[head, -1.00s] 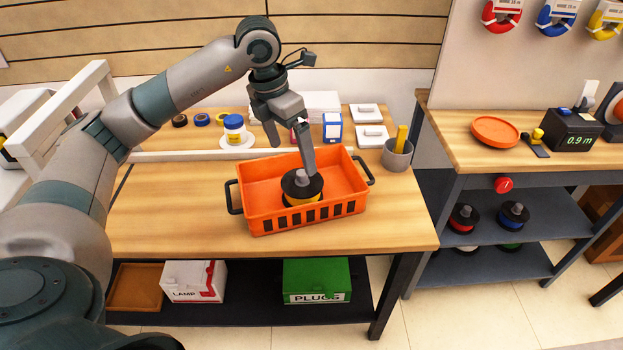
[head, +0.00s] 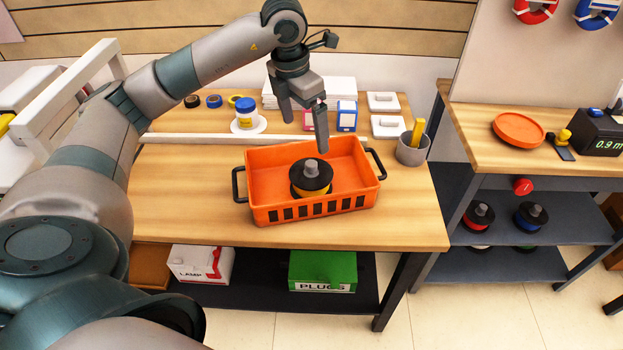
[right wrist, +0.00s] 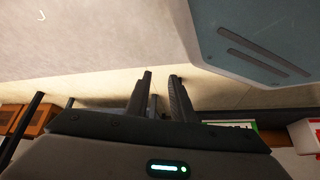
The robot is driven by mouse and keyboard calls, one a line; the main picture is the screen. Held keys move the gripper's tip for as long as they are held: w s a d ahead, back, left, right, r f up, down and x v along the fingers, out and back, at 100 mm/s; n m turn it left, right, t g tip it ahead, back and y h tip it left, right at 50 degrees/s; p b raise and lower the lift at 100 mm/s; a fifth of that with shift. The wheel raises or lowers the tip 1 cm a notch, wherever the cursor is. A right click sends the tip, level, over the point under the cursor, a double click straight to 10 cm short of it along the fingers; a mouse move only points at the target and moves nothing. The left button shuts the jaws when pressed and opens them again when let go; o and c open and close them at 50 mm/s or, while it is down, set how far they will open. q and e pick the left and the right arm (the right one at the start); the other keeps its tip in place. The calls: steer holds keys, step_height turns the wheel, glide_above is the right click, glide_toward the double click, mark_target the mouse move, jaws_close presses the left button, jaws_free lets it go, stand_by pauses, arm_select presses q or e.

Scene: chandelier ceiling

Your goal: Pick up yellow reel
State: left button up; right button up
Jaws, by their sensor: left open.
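The yellow reel (head: 311,176) has black flanges, a grey hub on top and a strip of yellow at its lower side. It sits upright inside the orange crate (head: 270,213) on the workbench, near the middle. My left gripper (head: 305,134) is open and empty above the crate's back part, with its fingers pointing down and apart from the reel. My right gripper (right wrist: 160,76) shows only in the right wrist view; its two fingers stand apart with nothing visible between them, over the floor.
A blue-lidded pot (head: 246,115) on a white disc, tape rolls and boxes stand at the back. A grey cup (head: 411,152) stands right of the crate. Bare bench (head: 180,195) lies left of it. A side bench (head: 475,130) carries an orange dish (head: 518,130).

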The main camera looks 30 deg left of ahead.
mark_target(310, 163)
arm_select(q)
steer(key=f, duration=0.3)
steer(key=w+f+p, duration=0.1)
steer(key=f, duration=0.3)
steer(key=f+p, duration=0.1)
steer(key=f, duration=0.2)
steer(key=shift+w+d+f, duration=0.15)
steer(key=shift+w+d, duration=0.05)
steer(key=shift+d, duration=0.05)
arm_select(e)
steer(key=s+d+f+g, duration=0.1)
steer(key=s+d, duration=0.1)
steer(key=s, duration=0.2)
steer(key=s+d+f+g+h, duration=0.1)
steer(key=s, duration=0.4)
steer(key=shift+d+f+g, duration=0.25)
steer(key=shift+d+g, duration=0.05)
steer(key=shift+d, duration=0.1)
arm_select(q)
steer(key=shift+p, duration=0.3)
arm_select(e)
steer(key=shift+s, duration=0.1)
